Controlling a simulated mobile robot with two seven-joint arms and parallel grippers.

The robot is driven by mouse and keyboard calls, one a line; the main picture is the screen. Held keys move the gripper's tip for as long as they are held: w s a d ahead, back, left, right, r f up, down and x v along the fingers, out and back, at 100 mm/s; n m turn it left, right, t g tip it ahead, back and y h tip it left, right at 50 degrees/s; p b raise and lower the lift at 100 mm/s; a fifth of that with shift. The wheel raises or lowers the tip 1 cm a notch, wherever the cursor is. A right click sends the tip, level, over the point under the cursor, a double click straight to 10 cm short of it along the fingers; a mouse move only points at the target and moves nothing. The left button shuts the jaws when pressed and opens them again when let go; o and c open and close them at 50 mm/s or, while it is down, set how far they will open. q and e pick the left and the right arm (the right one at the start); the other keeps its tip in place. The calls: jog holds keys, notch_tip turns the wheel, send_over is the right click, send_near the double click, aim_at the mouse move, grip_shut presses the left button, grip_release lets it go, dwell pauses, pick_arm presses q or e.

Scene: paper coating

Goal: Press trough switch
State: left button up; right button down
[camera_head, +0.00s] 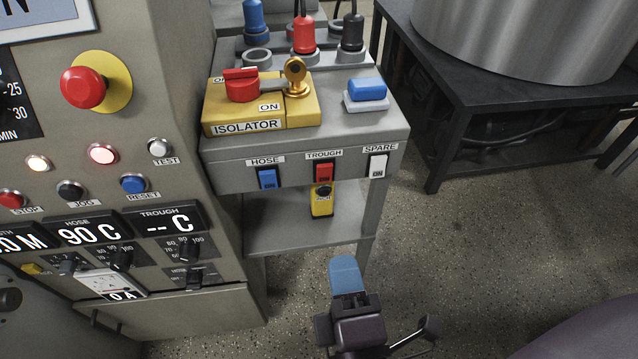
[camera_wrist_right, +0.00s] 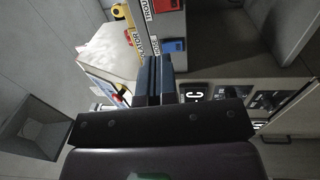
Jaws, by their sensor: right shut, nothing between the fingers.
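The trough switch (camera_head: 324,173) is a red rocker under a TROUGH label on the front of the grey switch box. A small yellow device (camera_head: 321,204) with a dark round top hangs right below it. In the right wrist view the red switch (camera_wrist_right: 165,5) shows at the top edge, partly cut off. My right gripper (camera_head: 346,272) is shut and empty, with blue fingertips. It is below and in front of the box, apart from the switch. Its fingers also show in the wrist view (camera_wrist_right: 155,75). My left gripper is not in view.
The blue HOSE switch (camera_head: 267,178) is left of the trough switch and the white SPARE switch (camera_head: 378,166) is right. A yellow isolator (camera_head: 262,104) sits on top. A control panel (camera_head: 134,240) stands at left; its TROUGH display reads "-- C". Floor at right is clear.

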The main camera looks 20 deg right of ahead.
dwell(0.3)
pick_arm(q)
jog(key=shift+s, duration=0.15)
pick_arm(e)
send_near(323, 171)
jog(key=x, duration=0.7)
jog(key=shift+w+d, duration=0.1)
jog(key=shift+w, duration=0.2)
